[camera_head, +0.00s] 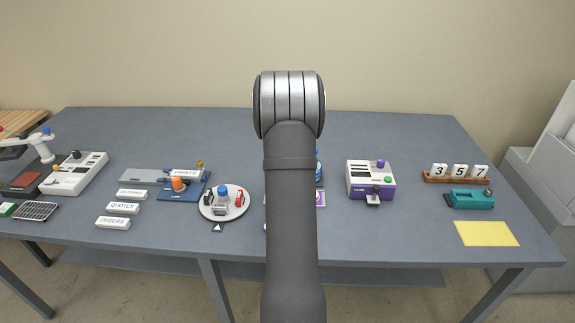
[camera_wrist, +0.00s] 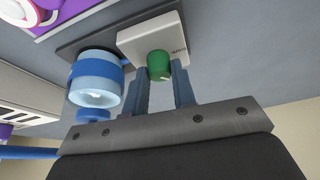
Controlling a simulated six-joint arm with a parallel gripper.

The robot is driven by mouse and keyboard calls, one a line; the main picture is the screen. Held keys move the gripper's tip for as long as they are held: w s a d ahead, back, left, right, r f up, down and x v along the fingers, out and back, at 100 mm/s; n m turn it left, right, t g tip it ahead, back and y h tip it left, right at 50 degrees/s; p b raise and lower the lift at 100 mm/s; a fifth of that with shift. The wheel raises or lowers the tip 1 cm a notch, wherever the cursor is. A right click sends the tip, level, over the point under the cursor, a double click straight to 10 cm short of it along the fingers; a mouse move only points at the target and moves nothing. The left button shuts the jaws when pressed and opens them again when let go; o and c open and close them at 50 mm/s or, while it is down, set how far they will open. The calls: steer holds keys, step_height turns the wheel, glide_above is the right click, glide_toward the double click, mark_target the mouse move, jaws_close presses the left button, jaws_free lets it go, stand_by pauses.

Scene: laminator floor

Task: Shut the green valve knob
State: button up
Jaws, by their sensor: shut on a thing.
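The green valve knob (camera_wrist: 158,65) shows in the wrist view on the front of a white block (camera_wrist: 150,38). My gripper (camera_wrist: 160,76) has its two blue-grey fingers on either side of the knob and is shut on it. A pale marking is visible on the knob's face, but its meaning is too small to tell. In the head view my own arm hides the knob and the gripper.
A blue-banded clear cylinder (camera_wrist: 96,80) stands close beside the white block. A purple-edged item (camera_wrist: 75,18) lies at the upper left. In the head view, a purple and white machine (camera_head: 371,181) stands right of my arm, and a round tray (camera_head: 224,214) left.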

steer(key=n+y, duration=0.1)
steer(key=n, duration=0.1)
steer(key=n+y, duration=0.1)
steer(key=n, duration=0.2)
steer(key=shift+d, duration=0.15)
steer(key=shift+n, duration=0.3)
stand_by(0.3)
steer(key=o, duration=1)
steer(key=shift+g, duration=0.3)
steer(key=v, duration=1.7)
steer(key=shift+s, duration=0.15)
steer(key=shift+d+r, duration=0.1)
steer(key=shift+d, duration=0.05)
